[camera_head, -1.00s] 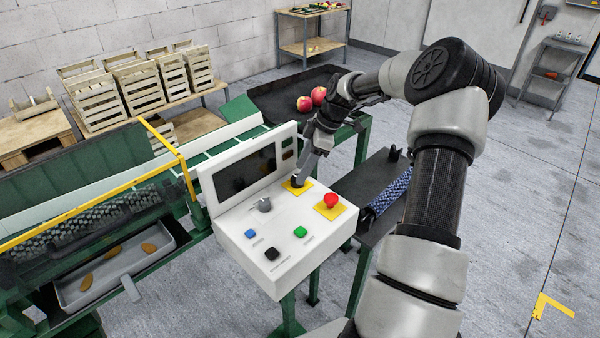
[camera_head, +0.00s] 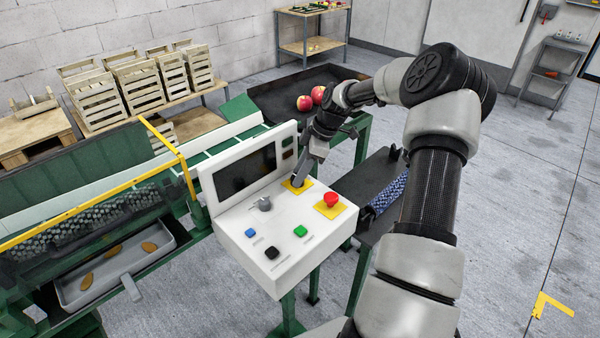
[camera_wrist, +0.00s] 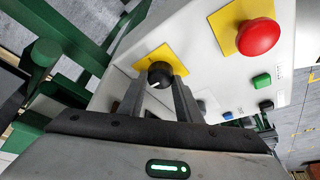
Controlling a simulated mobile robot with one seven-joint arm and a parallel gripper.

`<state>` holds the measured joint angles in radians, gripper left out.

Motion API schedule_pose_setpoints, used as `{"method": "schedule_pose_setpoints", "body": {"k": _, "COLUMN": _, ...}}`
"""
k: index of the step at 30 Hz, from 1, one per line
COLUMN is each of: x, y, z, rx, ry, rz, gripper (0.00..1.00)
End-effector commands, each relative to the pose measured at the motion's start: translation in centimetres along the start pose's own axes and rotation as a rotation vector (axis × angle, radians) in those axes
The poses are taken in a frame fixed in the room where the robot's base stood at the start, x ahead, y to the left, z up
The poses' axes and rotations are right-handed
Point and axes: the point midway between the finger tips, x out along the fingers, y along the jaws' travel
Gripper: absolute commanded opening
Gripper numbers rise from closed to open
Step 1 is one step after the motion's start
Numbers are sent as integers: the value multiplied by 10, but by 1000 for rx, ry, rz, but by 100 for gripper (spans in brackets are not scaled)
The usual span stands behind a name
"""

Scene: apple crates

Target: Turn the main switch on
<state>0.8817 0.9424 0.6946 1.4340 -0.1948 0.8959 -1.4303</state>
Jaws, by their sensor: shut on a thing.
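The main switch, a black rotary knob on a yellow plate, shows in the wrist view (camera_wrist: 159,74) between my fingertips. My gripper (camera_wrist: 160,88) is shut on the knob, with one finger on each side. A white mark on the knob points toward its lower left in that view. In the head view my gripper (camera_head: 299,181) reaches down to the yellow plate (camera_head: 290,188) at the back right of the white control box (camera_head: 265,262). There the knob is mostly hidden by my fingers.
A red mushroom button (camera_head: 331,199) on its own yellow plate is close to my gripper. Grey knob (camera_head: 264,204), blue (camera_head: 250,233), black (camera_head: 271,253) and green (camera_head: 300,231) buttons share the panel. A dark screen (camera_head: 246,172) stands behind. Two apples (camera_head: 318,94) lie in the black tray.

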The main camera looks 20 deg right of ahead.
Motion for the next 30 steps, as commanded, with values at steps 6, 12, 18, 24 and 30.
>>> {"method": "schedule_pose_setpoints", "body": {"k": 6, "x": 1, "y": -1, "z": 0, "rx": 67, "ry": -1, "rz": 29, "gripper": 9}}
{"method": "schedule_pose_setpoints", "body": {"k": 12, "x": 2, "y": -2, "z": 1, "rx": 198, "ry": -2, "rz": 85, "gripper": 9}}
{"method": "schedule_pose_setpoints", "body": {"k": 18, "x": 2, "y": -3, "z": 0, "rx": 370, "ry": -2, "rz": 158, "gripper": 9}}
{"method": "schedule_pose_setpoints", "body": {"k": 24, "x": 2, "y": -4, "z": -2, "rx": 544, "ry": -1, "rz": 231, "gripper": 9}}
{"method": "schedule_pose_setpoints", "body": {"k": 30, "x": 3, "y": -5, "z": -3, "rx": 719, "ry": 0, "rz": 305, "gripper": 9}}
